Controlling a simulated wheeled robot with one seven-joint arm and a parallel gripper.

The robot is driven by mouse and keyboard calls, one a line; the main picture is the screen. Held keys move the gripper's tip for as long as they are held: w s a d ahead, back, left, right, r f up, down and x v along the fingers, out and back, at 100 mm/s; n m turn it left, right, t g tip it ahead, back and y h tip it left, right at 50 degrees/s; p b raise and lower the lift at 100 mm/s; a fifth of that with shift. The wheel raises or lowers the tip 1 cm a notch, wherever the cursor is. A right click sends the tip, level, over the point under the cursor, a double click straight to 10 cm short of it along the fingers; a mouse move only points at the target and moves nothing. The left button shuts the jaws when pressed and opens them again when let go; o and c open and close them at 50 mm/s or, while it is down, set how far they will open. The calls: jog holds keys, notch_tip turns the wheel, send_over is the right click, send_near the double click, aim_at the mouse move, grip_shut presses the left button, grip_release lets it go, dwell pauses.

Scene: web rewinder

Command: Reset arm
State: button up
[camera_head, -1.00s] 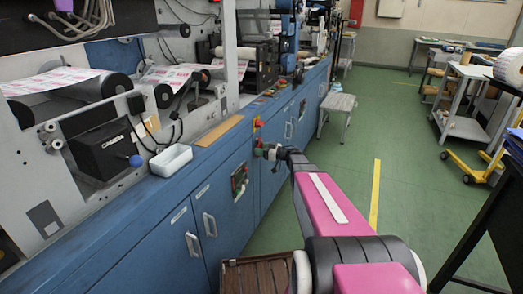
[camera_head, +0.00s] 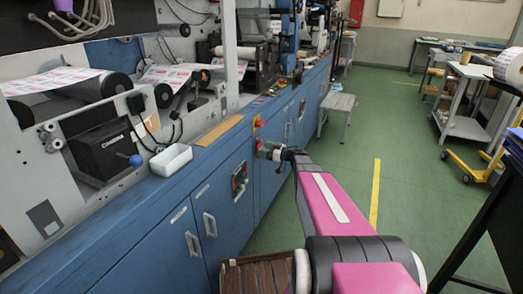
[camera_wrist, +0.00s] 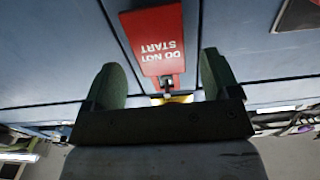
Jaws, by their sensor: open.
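My gripper (camera_head: 265,150) is at the end of my pink arm, close to the blue cabinet front of the machine. In the wrist view my gripper (camera_wrist: 163,85) is open, with its two green fingers apart. A red tag (camera_wrist: 162,40) reading "DO NOT START" appears upside down between and beyond the fingers. The fingers do not touch the tag in the picture. A bit of yellow (camera_wrist: 180,97) shows below the tag, partly hidden by the gripper body. In the head view a small red and yellow part (camera_head: 257,123) sits on the cabinet edge just above my gripper.
The blue cabinet (camera_head: 160,235) with handles runs along the left. A white tray (camera_head: 171,160) sits on its ledge. A control panel (camera_head: 239,181) is set in its front. A grey stool (camera_head: 337,105) stands beyond.

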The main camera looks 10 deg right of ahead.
jog(key=s+d+r+m+t+h, duration=0.2)
jog(key=d+m+t+h, duration=0.5)
jog(key=d+h, duration=0.25)
jog(key=s+d+f+m+g+h, duration=0.25)
jog(key=s+m+h, duration=0.2)
jog(key=h, duration=0.35)
jog(key=s+a+f+g, duration=0.2)
jog(key=s+a+g, duration=0.2)
jog(key=s, duration=0.3)
jog(key=s+a+f+g+y, duration=0.1)
jog(key=s+a+f+g, duration=0.2)
jog(key=s, duration=0.5)
jog(key=s+a+f+g+y, duration=0.1)
jog(key=s+a+f+g, duration=0.2)
jog(key=s+a+g, duration=0.2)
jog(key=s+g, duration=0.2)
jog(key=shift+s, duration=0.4)
jog(key=shift+g+y, duration=0.25)
